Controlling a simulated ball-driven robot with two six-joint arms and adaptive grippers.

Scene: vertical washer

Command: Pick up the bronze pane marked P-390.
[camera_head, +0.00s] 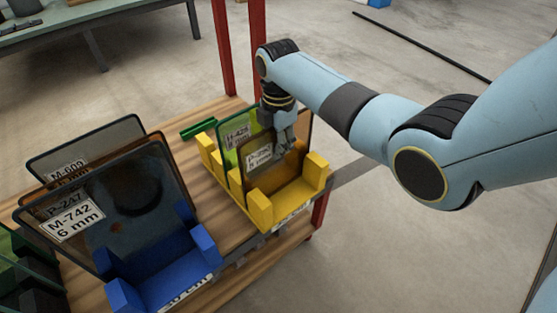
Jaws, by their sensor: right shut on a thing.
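The bronze pane (257,176) stands in the yellow rack at the middle of the view. Its white label starts with P-3; the rest is too small to read surely. My right gripper (286,143) points down from above and is shut on this pane at its upper right edge. The pane's lower part is hidden behind the rack's front, so I cannot tell whether it is raised. A green-tinted pane (229,127) labelled H-428 stands just behind it. My left gripper is not in view.
The yellow rack (262,211) sits near the wooden table's right edge. Left of it, a blue rack (165,272) holds dark panes marked M-742 and P-247. Pane M-609 (130,130) stands behind them. A green piece (198,128) lies behind the yellow rack. Red posts (222,45) rise behind.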

